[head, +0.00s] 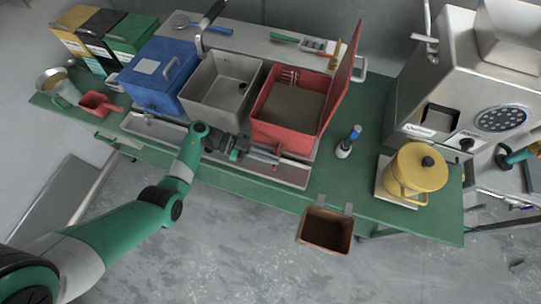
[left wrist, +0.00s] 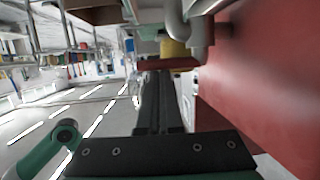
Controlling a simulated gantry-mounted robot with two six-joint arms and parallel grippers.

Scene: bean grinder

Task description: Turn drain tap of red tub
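The red tub (head: 283,137) stands on the green bench with its lid raised at the right and grey-brown contents inside. My left gripper (head: 268,154) is low at the tub's front wall, above the metal trough. In the left wrist view the tub's red wall (left wrist: 262,85) fills the right side. A grey bent pipe (left wrist: 197,32) shows ahead by the wall, with a dark red bar (left wrist: 180,64) just beyond the dark fingertips (left wrist: 161,72). I cannot tell whether the fingers touch the bar or how far apart they are. The right gripper is not clearly seen.
A grey tub (head: 212,117) and a blue tub (head: 150,97) stand left of the red one. The metal trough (head: 290,174) runs along the front. A small bottle (head: 343,151), a yellow pot (head: 418,168) and a brown bin (head: 326,231) are to the right.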

